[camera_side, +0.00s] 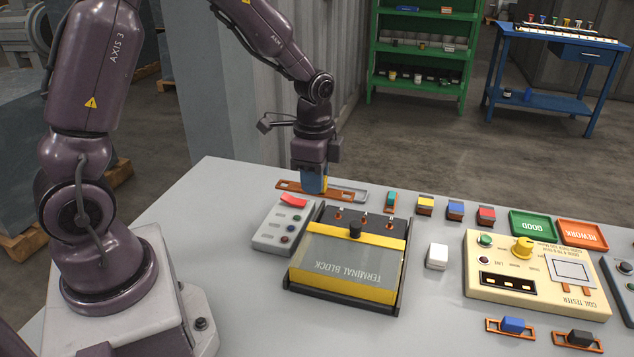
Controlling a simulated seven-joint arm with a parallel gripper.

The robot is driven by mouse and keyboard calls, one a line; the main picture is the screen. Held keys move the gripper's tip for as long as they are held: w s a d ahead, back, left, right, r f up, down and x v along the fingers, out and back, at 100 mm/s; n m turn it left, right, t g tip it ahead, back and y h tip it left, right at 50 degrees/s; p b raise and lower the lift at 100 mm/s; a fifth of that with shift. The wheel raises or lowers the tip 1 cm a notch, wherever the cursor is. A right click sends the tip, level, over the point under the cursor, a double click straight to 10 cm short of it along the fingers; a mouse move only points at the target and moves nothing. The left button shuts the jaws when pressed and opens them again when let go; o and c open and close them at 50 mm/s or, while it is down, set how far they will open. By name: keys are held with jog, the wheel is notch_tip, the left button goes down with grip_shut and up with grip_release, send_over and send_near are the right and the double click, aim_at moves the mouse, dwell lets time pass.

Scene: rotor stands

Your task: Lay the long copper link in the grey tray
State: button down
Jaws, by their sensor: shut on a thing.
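The long copper link (287,186) is a flat orange-brown bar with slots, lying level behind the terminal block. My gripper (314,184) points straight down at the link's middle and is shut on it. The grey tray (363,196) shows only as a thin rim past the link's right end. The link covers the rest, and I cannot tell whether it touches the tray or hangs just above it.
The terminal block (345,262) with raised terminals stands just in front. A switch box (275,235) with a red rocker is at its left. A small teal-handled link (391,200) lies right of the tray. Coloured blocks, a green tray (533,226) and a coil tester (520,288) are farther right.

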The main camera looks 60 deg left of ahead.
jog(key=shift+r, duration=0.7)
jog(key=w+a+f+n, duration=0.1)
jog(key=a+f, duration=0.4)
jog(key=a, duration=0.6)
jog(key=shift+m, duration=0.5)
jog(key=w+a+f, duration=0.2)
jog(key=w, duration=0.2)
jog(key=w+a+f, duration=0.2)
jog(key=w+f, duration=0.1)
jog(key=w, duration=0.1)
jog(key=w+a+f, duration=0.2)
jog(key=w+f, duration=0.1)
jog(key=w, duration=0.2)
jog(key=shift+a+f, duration=0.15)
jog(key=shift+a, duration=0.05)
jog(key=shift+w+a+f, duration=0.2)
jog(key=shift+w+f, duration=0.25)
jog(key=shift+f, duration=1.55)
jog(key=shift+f, duration=0.15)
